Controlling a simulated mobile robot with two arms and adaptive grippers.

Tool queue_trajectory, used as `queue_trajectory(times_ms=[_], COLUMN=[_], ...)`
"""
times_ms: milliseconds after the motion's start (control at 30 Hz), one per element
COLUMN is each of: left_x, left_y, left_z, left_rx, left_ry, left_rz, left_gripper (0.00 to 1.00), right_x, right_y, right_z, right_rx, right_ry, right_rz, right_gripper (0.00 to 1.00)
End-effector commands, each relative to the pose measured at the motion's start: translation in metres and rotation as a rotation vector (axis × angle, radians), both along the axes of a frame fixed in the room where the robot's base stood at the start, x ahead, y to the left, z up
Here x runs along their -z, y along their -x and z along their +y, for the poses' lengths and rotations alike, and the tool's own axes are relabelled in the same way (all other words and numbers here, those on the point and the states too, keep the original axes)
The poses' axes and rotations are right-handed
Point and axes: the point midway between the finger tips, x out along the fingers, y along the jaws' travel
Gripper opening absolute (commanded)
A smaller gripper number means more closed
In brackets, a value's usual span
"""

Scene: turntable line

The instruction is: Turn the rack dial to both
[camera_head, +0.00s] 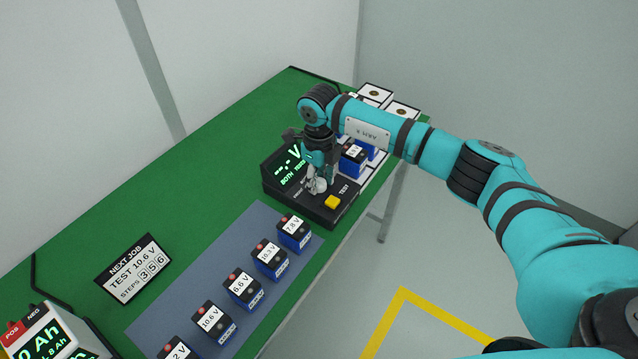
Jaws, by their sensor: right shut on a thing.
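The black rack tester (310,207) stands on the green bench. Its screen (290,170) shows green text: a dash reading with "V", and a line below starting "BOTH". My right gripper (317,186) points down onto the tester's top panel, left of the yellow TEST button (332,202). It is shut on the dial, which is mostly hidden under the fingers, so its pointer cannot be read. My left gripper is not in view.
Several blue batteries with voltage labels (270,258) stand on a grey-blue mat (190,290). A "NEXT JOB, TEST 10.6 V" sign (132,270) lies left. More batteries and white boxes (375,95) stand behind my right arm. A charger-like unit (45,335) sits at lower left.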

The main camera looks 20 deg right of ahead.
Motion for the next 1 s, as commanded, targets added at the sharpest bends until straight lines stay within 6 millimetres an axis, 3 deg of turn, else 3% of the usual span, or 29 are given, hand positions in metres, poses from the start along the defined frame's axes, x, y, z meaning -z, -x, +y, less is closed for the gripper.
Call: queue_trajectory(times_ms=[633,667,700,833,1000], left_x=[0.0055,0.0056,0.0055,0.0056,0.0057], left_y=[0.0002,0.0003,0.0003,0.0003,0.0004], left_z=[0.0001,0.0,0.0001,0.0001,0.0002], left_rx=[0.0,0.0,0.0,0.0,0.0], left_ry=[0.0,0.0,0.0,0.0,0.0], left_rz=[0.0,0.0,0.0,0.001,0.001], left_gripper=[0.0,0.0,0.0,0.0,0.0], right_x=[-0.0013,-0.0013,-0.0012,-0.0009,-0.0005], right_y=[-0.0012,-0.0012,-0.0012,-0.0008,-0.0005], right_z=[-0.0008,-0.0007,-0.0008,-0.0005,-0.0003], right_rx=[-0.048,-0.048,-0.048,-0.048,-0.049], right_ry=[0.0,0.0,0.0,0.0,0.0], right_rz=[-0.004,-0.004,-0.004,-0.003,-0.001], right_gripper=[0.03,0.39,0.44,0.59,0.59])
